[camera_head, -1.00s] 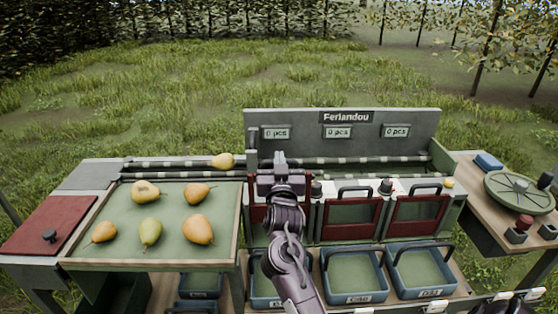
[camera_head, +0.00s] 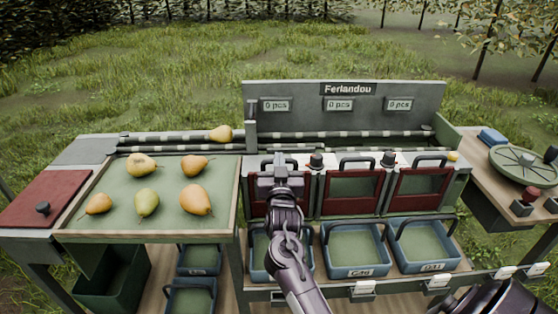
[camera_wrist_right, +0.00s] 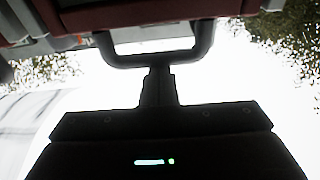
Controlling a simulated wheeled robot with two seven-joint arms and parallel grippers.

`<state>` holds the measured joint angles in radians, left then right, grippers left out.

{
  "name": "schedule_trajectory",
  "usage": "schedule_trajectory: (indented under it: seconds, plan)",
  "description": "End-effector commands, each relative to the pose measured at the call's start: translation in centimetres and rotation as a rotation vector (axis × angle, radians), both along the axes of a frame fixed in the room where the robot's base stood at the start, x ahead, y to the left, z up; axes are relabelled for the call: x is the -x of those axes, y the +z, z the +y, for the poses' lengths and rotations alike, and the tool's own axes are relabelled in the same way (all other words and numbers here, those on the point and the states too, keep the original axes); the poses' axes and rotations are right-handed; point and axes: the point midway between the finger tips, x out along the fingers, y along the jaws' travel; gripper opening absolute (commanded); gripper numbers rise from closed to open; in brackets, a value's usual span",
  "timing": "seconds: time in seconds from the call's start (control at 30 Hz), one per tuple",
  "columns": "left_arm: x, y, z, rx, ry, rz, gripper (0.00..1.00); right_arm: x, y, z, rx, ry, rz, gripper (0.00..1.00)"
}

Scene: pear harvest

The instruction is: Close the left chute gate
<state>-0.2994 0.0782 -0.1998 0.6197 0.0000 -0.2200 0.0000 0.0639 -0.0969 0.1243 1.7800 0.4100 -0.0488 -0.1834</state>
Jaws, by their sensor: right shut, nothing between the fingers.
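The left chute gate (camera_head: 257,208) is a dark red panel at the left of the three gates under the Ferlandou sign. My right gripper (camera_head: 281,170) is in front of it and hides most of it. In the right wrist view, the shut, empty fingers (camera_wrist_right: 157,87) point at a dark U-shaped handle (camera_wrist_right: 155,60). They overlap its crossbar; I cannot tell if they touch it. A red edge (camera_wrist_right: 60,22) shows beyond the handle. How far the left gate stands open is hidden. My left gripper is not in view.
The middle gate (camera_head: 325,205) and right gate (camera_head: 400,205) have red frames and black handles. Blue crates (camera_head: 355,272) stand below the chutes. A tray (camera_head: 237,205) with several pears is at left. A wheel (camera_head: 525,165) is on the right table.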

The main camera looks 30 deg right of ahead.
Motion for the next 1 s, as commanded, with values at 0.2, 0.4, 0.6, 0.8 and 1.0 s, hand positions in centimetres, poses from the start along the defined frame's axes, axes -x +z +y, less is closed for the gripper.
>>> schedule_trajectory:
  seconds: [0.2,0.4,0.6,0.8,1.0]
  plan:
    - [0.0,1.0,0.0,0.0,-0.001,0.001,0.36,-0.3,0.4,-0.1,-0.005,0.001,0.016,0.0]
    - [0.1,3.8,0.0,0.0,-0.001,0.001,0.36,-1.3,4.4,-0.4,-0.002,0.002,0.004,0.0]
    - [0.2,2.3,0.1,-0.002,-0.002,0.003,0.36,2.2,2.9,1.7,-0.004,0.003,0.005,0.0]
    - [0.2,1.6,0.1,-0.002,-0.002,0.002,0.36,5.4,2.5,3.6,-0.002,0.002,0.002,0.0]
    - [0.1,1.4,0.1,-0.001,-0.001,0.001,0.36,6.9,2.5,4.6,-0.001,0.003,0.001,0.0]
